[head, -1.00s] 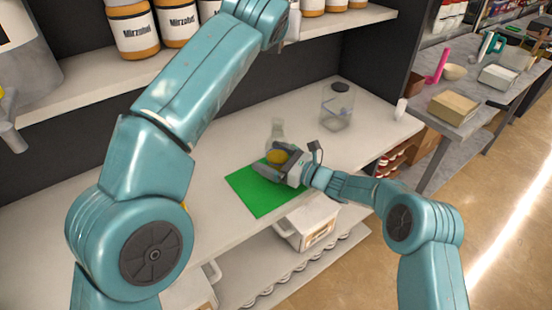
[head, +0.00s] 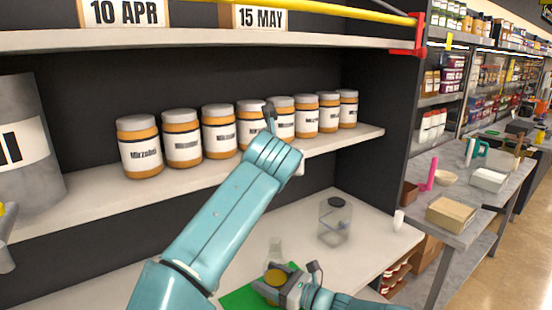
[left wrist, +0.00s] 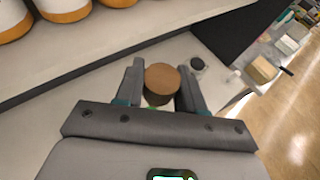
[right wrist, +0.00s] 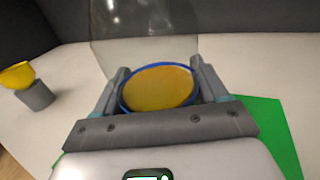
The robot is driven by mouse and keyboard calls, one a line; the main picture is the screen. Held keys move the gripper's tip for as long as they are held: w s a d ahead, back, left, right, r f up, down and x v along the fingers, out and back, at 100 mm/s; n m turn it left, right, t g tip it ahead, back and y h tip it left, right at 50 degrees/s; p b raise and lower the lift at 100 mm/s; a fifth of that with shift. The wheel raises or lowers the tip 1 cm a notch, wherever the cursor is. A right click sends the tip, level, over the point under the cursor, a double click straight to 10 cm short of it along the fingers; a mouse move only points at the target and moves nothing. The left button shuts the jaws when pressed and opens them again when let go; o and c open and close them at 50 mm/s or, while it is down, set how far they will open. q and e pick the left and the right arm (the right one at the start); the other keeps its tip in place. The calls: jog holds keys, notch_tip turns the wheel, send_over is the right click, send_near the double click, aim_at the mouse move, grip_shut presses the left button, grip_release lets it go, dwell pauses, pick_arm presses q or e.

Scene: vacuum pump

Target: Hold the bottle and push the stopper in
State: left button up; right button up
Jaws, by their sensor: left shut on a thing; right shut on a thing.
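My right gripper (head: 275,284) is low over the green mat (head: 243,298), its fingers around the yellow part of the clear bottle (head: 275,250). In the right wrist view a yellow disc with a blue rim (right wrist: 157,87) sits between the fingers, with clear glass rising beyond it. My left gripper (left wrist: 162,90) is shut on a brown round stopper (left wrist: 162,80). In the head view my left gripper (head: 270,113) is in front of the shelf jars, high above the bottle; the stopper is hidden there. The stopper is apart from the bottle.
A clear jar with a dark lid (head: 335,222) stands behind the bottle to the right. A row of labelled jars (head: 219,133) stands on the shelf above.

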pick_arm(q)
notch_tip(320, 180, down, 11)
jog(key=s+a+h, duration=0.1)
jog(key=shift+r+m, duration=0.2)
jog(key=shift+m, duration=0.2)
jog(key=shift+s+a, duration=0.1)
jog(key=shift+f, duration=2.4)
jog(key=shift+f, duration=0.55)
jog(key=shift+f, duration=0.35)
jog(key=shift+f, duration=0.7)
dwell(0.7)
